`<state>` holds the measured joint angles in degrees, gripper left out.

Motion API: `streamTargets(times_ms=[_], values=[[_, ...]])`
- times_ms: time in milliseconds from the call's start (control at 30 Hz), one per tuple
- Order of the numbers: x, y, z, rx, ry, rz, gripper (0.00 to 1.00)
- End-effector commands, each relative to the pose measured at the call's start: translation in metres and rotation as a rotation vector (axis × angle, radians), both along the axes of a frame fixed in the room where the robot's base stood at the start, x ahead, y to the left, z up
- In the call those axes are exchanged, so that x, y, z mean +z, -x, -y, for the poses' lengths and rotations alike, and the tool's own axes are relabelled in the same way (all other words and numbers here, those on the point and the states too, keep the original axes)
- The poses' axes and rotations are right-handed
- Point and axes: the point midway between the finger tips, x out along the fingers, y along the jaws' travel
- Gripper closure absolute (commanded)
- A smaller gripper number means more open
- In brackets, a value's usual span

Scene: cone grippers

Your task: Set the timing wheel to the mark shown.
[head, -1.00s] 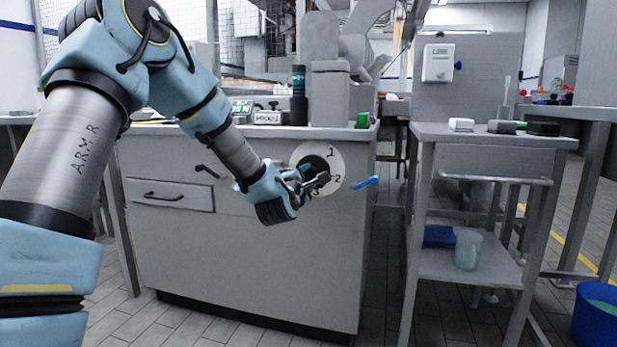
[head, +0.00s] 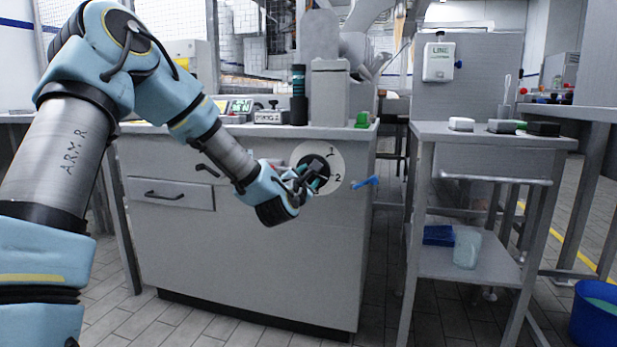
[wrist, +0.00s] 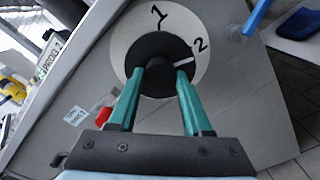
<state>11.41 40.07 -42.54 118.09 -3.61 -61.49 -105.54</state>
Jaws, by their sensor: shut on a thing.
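The timing wheel is a black knob (wrist: 157,50) on a pale round dial (wrist: 122,52) marked 1 and 2. In the wrist view its white pointer line (wrist: 183,62) points close to the 2, slightly on the side away from the 1. In the head view the dial (head: 337,163) is on the grey cabinet's front at upper right. My gripper (wrist: 161,76) has its two teal fingers shut on the knob's middle grip, which is partly hidden between them.
A sign (wrist: 50,56), apparently reading PROG 2, is at upper left in the wrist view; it also stands on the cabinet top (head: 269,117). A blue handle (head: 364,182) sticks out right of the dial. A grey cart (head: 480,133) stands further right.

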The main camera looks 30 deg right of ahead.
Motion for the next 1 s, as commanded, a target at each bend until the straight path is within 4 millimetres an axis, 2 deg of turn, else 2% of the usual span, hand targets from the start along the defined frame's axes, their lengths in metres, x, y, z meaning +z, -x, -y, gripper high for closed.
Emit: streamTargets(times_ms=[167, 200, 433, 767, 1000], values=[[-0.001, 0.000, 0.000, -0.001, -0.002, -0.001, 1.00], [-0.001, 0.000, 0.000, -0.001, -0.002, -0.001, 0.47], [-0.001, 0.000, 0.000, -0.001, -0.001, 0.000, 0.21], [0.000, 0.002, -0.002, -0.001, -0.002, 0.001, 0.20], [0.001, 0.029, -0.028, -0.001, -0.005, -0.001, 0.20]])
